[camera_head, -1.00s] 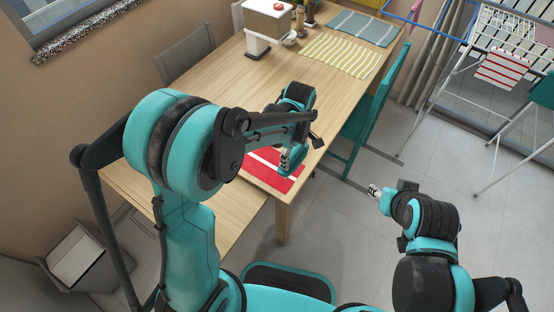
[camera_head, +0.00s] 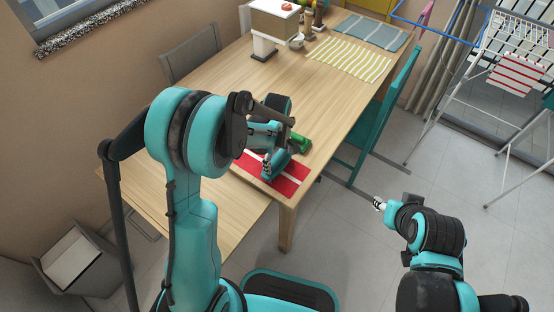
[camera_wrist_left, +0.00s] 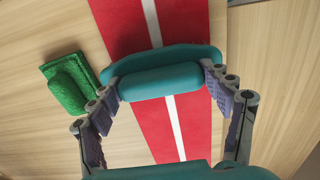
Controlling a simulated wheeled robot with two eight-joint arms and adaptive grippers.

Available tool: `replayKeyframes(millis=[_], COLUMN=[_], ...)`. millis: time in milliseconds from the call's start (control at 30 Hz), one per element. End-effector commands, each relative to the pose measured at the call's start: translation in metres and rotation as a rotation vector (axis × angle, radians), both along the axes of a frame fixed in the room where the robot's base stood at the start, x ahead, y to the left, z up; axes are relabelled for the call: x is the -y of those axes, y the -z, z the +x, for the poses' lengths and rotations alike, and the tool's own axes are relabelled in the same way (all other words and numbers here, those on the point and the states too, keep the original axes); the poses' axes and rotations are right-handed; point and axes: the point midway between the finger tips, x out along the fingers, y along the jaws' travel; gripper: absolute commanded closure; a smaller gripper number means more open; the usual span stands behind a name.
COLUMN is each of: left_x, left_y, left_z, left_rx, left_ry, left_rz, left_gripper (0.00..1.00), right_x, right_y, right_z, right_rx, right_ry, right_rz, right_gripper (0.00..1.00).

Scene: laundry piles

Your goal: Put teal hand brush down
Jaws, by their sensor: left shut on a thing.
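The teal hand brush (camera_wrist_left: 165,72) shows in the left wrist view as a rounded teal block crossing the red mat (camera_wrist_left: 184,20) with its white stripe. My left gripper (camera_wrist_left: 160,84) is shut on the brush, one finger at each end. In the head view my left gripper (camera_head: 268,163) is low over the red mat (camera_head: 290,186) near the table's front corner. I cannot tell whether the brush touches the mat. My right gripper (camera_head: 379,203) is over the floor, right of the table, away from the brush; its jaw opening is unclear.
A green block-like item (camera_head: 301,143) lies beside the mat; it also shows in the left wrist view (camera_wrist_left: 69,82). Striped mats (camera_head: 350,58) and a white stand with a box (camera_head: 264,48) are farther back. A teal chair (camera_head: 372,125) stands at the right side. The table's middle (camera_head: 215,88) is clear.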

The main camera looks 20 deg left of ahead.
Motion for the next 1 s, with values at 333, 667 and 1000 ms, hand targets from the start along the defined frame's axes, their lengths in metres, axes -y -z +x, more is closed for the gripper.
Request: replayKeyframes(millis=[333,667,1000], left_x=[0.000,0.000,0.000], left_y=[0.003,0.000,-0.063], left_z=[0.000,0.000,0.000], left_rx=[0.000,0.000,0.000], left_ry=[0.000,0.000,0.000], left_rz=[0.000,0.000,0.000], left_gripper=[0.01,0.01,0.01], right_x=[0.000,0.000,0.000], right_y=[0.002,0.000,-0.026], right_z=[0.000,0.000,0.000], right_rx=[0.000,0.000,0.000], right_ry=[0.000,0.000,0.000], right_rz=[0.000,0.000,0.000], right_gripper=[0.60,0.60,0.60])
